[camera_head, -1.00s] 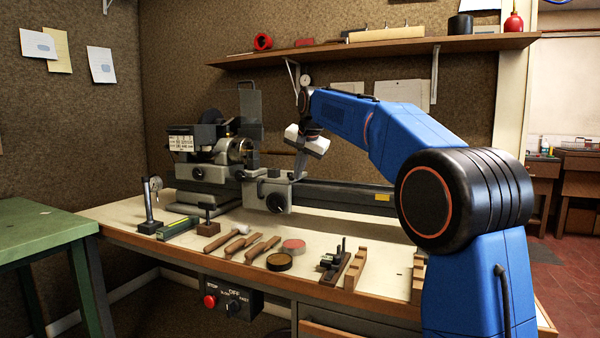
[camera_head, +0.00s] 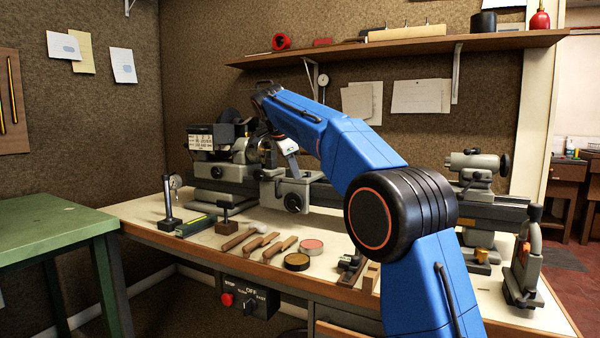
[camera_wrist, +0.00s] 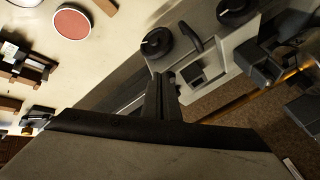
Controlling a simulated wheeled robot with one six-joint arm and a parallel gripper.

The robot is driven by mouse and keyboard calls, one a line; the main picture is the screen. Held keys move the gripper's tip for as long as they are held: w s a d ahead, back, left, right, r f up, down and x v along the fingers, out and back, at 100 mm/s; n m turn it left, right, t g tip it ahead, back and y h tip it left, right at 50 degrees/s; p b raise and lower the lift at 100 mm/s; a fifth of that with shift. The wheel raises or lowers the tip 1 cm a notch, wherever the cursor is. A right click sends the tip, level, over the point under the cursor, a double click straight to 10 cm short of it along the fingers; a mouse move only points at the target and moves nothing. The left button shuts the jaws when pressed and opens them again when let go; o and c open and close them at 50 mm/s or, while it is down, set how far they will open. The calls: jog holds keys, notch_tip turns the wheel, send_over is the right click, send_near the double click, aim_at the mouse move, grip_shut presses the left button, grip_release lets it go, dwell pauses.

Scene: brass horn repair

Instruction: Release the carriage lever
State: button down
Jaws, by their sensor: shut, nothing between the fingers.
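The lathe carriage (camera_head: 313,190) is a grey block on the bed in the head view, with a dark round knob (camera_head: 293,202) on its front. In the wrist view the carriage (camera_wrist: 205,65) fills the upper middle. It carries a black round knob (camera_wrist: 157,42), a second one at the top edge, and a short black lever-like handle (camera_wrist: 192,36) between them. I cannot tell for sure that this handle is the carriage lever. My gripper (camera_wrist: 165,82) is shut and empty, its fingertips just below these parts in the picture. Contact cannot be told. In the head view its tips are hard to make out.
The chuck and headstock (camera_head: 215,150) stand left of the carriage, the tailstock (camera_head: 475,170) right. A shelf (camera_head: 390,48) hangs above. A green table (camera_head: 50,228) stands at left.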

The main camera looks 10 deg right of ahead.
jog(key=shift+d, duration=0.2)
jog(key=shift+w+d, duration=0.15)
jog(key=shift+d, duration=0.55)
